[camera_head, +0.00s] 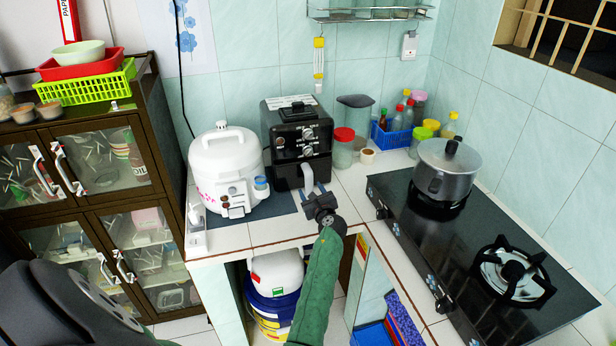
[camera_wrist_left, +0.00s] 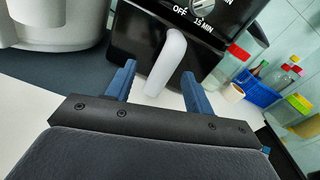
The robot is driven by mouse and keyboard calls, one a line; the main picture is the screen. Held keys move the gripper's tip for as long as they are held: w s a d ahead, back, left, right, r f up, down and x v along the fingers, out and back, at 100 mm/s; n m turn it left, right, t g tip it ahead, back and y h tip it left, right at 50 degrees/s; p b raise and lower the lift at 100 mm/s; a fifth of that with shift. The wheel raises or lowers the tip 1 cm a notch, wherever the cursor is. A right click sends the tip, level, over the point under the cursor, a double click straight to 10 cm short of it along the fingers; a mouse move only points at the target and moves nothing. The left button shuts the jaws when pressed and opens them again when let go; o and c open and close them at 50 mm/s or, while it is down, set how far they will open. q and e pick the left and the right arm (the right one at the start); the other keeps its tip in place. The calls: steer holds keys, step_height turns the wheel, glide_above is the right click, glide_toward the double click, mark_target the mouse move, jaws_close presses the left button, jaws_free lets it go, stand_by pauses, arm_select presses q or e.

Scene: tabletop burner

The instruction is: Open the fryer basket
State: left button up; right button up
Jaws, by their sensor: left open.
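The black air fryer (camera_head: 283,124) stands on the white tiled counter, its knobs on the front. Its basket front (camera_head: 287,176) is flush with the body, so the basket looks shut. The pale grey handle (camera_head: 307,178) sticks out and down from it. My left gripper (camera_head: 314,196) is open just in front of the handle. In the left wrist view the handle (camera_wrist_left: 168,62) stands between and slightly beyond the two blue fingers of the gripper (camera_wrist_left: 156,85); I cannot tell if they touch it. My right gripper is not in view.
A white rice cooker (camera_head: 226,165) stands close on the left. A gas stove (camera_head: 470,240) with a steel pot (camera_head: 446,168) fills the right counter.

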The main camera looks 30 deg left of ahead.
mark_target(310, 182)
arm_select(q)
steer(key=w+m, duration=0.1)
steer(key=m, duration=0.1)
steer(key=shift+w+m+t, duration=0.1)
steer(key=shift+m+t, duration=0.2)
steer(key=shift+t, duration=0.1)
steer(key=shift+w, duration=0.2)
steer(key=shift+p+x, duration=1.05)
steer(key=shift+x, duration=2.7)
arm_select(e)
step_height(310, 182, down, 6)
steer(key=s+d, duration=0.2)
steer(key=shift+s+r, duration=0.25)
arm_select(q)
steer(key=shift+f, duration=0.1)
steer(key=shift+m, duration=0.3)
jaws_close()
